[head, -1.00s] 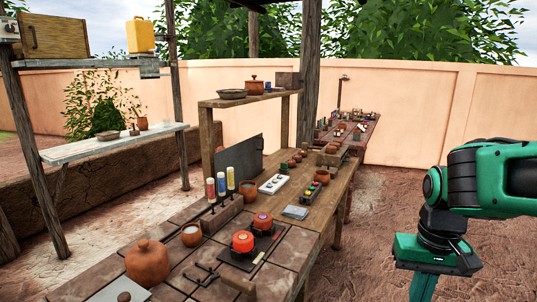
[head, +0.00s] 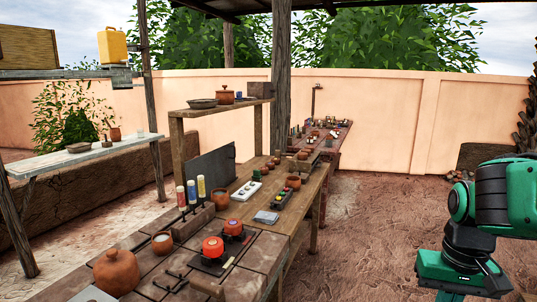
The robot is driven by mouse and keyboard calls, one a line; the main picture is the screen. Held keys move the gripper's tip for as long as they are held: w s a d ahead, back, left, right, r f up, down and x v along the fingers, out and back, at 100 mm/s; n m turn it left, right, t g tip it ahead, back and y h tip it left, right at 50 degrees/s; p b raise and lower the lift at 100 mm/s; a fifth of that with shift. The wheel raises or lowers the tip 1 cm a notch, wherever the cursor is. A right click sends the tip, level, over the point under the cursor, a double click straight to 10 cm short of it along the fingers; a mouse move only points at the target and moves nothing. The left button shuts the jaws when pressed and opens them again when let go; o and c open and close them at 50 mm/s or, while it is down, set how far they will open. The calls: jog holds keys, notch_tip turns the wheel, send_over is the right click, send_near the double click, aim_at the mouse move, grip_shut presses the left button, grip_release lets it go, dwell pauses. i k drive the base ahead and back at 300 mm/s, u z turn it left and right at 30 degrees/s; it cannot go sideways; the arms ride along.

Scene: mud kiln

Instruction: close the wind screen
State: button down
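A flat dark grey panel (head: 211,172) stands upright along the back edge of the workbench, under the wooden shelf. It may be the wind screen, but I cannot tell for sure, and I see no clear hinge or handle on it. Bottles in a rack partly cover its lower left part. My green arm hangs at the right edge of the head view, well apart from the bench and the panel. The gripper end (head: 452,296) is cut off by the bottom edge, so its fingers are hidden.
The tiled worktop holds a lidded clay pot (head: 116,271), red-topped burners (head: 213,247) and a cup (head: 162,243). The wooden bench (head: 289,217) behind carries a white strip (head: 245,192) and small pots. A post (head: 280,80) rises behind it. The dirt floor (head: 375,230) right of the bench is clear.

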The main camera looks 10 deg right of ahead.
aim_at(217, 166)
jog(key=z, duration=0.6)
jog(key=i, duration=0.85)
jog(key=z, duration=0.8)
jog(key=i, duration=1.15)
jog(key=u, duration=0.4)
jog(key=i, duration=1.05)
jog(key=u, duration=0.9)
jog(key=i, duration=0.35)
jog(key=u, duration=0.25)
